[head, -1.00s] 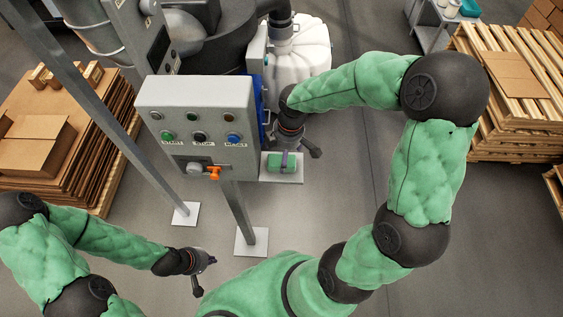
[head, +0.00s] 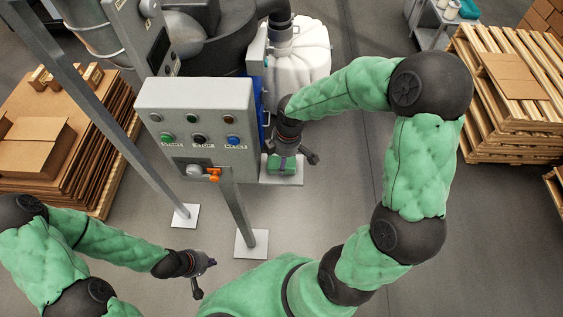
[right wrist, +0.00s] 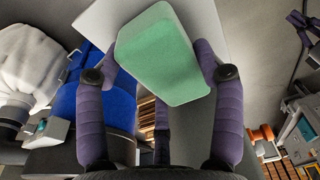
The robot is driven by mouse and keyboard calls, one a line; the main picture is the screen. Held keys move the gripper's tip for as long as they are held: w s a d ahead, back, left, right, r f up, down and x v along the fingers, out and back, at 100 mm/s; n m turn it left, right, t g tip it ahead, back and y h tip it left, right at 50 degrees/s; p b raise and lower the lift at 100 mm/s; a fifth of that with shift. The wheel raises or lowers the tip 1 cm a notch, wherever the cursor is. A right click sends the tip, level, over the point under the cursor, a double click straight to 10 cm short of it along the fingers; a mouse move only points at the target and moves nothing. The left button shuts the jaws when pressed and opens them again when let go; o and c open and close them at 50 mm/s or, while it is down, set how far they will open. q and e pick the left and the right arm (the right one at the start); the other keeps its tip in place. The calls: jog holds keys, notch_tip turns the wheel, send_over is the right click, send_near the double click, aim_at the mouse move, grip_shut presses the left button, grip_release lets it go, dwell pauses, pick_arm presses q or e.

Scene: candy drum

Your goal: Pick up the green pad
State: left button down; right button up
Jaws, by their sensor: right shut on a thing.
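The green pad (head: 282,168) has a pale edge and lies on a small light-grey shelf (head: 294,178) at the lower right of the control box. In the right wrist view, the pad (right wrist: 160,58) sits between the fingertips, tilted in the picture, with the pale shelf plate (right wrist: 208,22) behind it. My right gripper (head: 286,159) is shut on the pad. From the head, the gripper covers part of the pad, and I cannot tell whether the pad is clear of the shelf. My left gripper (head: 204,278) is open and empty, low over the floor at the lower left.
The grey control box (head: 195,120) with buttons and an orange switch stands just left of the shelf. Pallets (head: 510,90) stand far right; open floor lies between.

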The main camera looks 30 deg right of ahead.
notch_tip(320, 180, up, 10)
jog(key=shift+p, duration=0.35)
jog(key=o, duration=0.5)
jog(key=c, duration=0.4)
